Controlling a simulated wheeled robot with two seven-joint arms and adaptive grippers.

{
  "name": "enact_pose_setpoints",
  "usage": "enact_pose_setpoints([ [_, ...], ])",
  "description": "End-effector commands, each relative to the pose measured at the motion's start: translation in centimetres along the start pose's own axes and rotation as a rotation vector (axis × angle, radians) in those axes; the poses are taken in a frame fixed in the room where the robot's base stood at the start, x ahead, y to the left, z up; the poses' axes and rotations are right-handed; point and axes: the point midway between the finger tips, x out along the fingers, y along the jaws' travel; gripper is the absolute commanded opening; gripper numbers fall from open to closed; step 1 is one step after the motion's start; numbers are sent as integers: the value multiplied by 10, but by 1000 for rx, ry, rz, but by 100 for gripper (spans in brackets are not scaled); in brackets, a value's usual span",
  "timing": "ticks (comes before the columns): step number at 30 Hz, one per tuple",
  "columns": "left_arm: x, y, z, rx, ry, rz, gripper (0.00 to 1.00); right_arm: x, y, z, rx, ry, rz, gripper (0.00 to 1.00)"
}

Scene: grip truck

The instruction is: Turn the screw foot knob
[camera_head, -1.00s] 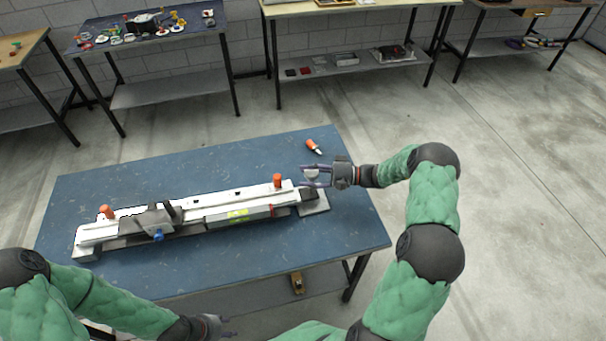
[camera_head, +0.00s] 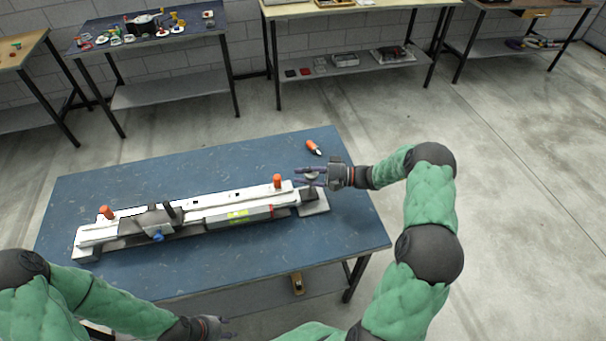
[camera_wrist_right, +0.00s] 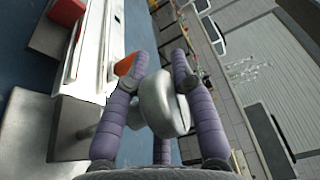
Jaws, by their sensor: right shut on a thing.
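The screw foot knob (camera_wrist_right: 160,104) is a rounded silver-grey metal piece at the right end of the long white rail device (camera_head: 196,208) on the blue table. In the right wrist view it sits between the purple padded fingers of my right gripper (camera_wrist_right: 163,80), which is shut on it. In the head view my right gripper (camera_head: 311,177) reaches in from the right, and its fingers partly hide the knob. My left gripper (camera_head: 222,326) is empty in front of the table's near edge; its finger opening is too small to judge.
An orange-handled tool (camera_head: 313,147) lies behind the device near the table's back edge. Orange knobs (camera_head: 277,181) stand up from the device, and a blue knob (camera_head: 158,237) is on its front. The blue table (camera_head: 250,270) is clear in front.

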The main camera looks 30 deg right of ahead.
Motion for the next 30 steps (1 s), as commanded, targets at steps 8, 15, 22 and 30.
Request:
enact_pose_setpoints([
  [8,-5,2,0,0,0,0,40,0,-1,-3,2,129,2,0],
  [15,-7,2,0,0,0,0,40,-1,-1,-7,3,319,2,0],
  [22,-7,2,0,0,0,0,40,-3,0,-11,3,490,2,0],
  [30,-6,2,0,0,0,0,40,-5,0,-15,2,627,2,0],
])
